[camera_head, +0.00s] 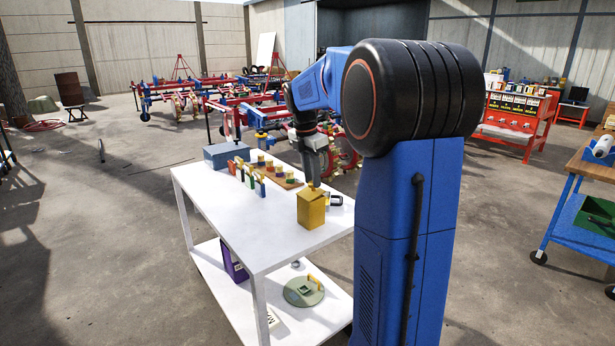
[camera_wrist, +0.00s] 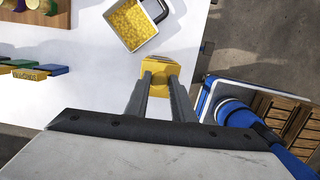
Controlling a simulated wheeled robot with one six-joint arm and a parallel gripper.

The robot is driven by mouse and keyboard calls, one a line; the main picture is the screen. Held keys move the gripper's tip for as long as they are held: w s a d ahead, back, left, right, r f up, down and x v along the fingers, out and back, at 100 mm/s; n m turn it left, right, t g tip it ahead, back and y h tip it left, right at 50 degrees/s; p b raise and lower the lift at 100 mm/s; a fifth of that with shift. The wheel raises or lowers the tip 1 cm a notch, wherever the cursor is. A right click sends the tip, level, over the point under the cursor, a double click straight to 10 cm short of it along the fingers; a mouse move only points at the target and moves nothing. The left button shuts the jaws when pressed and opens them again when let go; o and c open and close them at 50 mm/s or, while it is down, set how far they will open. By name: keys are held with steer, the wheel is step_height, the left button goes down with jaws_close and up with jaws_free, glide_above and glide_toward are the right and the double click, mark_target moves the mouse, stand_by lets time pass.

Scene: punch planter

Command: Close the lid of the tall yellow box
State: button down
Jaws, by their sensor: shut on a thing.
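The tall yellow box (camera_head: 311,211) stands upright near the right end of the white table. My gripper (camera_head: 314,184) points down at its top. In the wrist view my gripper (camera_wrist: 160,78) is shut on a yellow piece, which appears to be the lid (camera_wrist: 160,66) of the box. The fingers and wrist hide most of the box there, so I cannot tell the lid's exact angle.
A cup of yellow grains (camera_wrist: 131,22) with a dark handle stands close to the box. Several small coloured pieces (camera_head: 250,174) and a grey-blue case (camera_head: 226,153) are farther along the white table (camera_head: 222,206). A lower shelf holds a round green plate (camera_head: 303,292).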

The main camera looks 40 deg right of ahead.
steer(key=shift+d+f+y, duration=0.55)
steer(key=shift+d+y, duration=0.15)
steer(key=shift+y, duration=0.6)
steer(key=c, duration=1.5)
jaws_free()
steer(key=shift+f, duration=0.1)
steer(key=r, duration=0.5)
steer(key=d+r, duration=0.1)
steer(key=r, duration=1.1)
steer(key=shift+w+d+r, duration=0.1)
steer(key=shift+d+r, duration=0.1)
